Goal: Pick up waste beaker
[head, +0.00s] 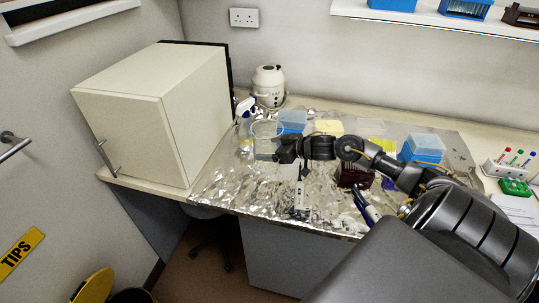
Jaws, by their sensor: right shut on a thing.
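The waste beaker (262,131) is a clear, wide cup at the left of the foil-covered bench, upright, with something greyish low in it. My right gripper (280,152) reaches in from the right and is shut on the beaker's right side. Its dark fingers hide part of the beaker wall. I cannot tell whether the beaker's base touches the foil. My left gripper is not in view.
A spray bottle (244,122) stands close left of the beaker, with a blue tip box (292,121) behind it. A cream cabinet (135,125) borders the left. A pipette (299,197) is near the front edge. Foil (235,190) in front is clear.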

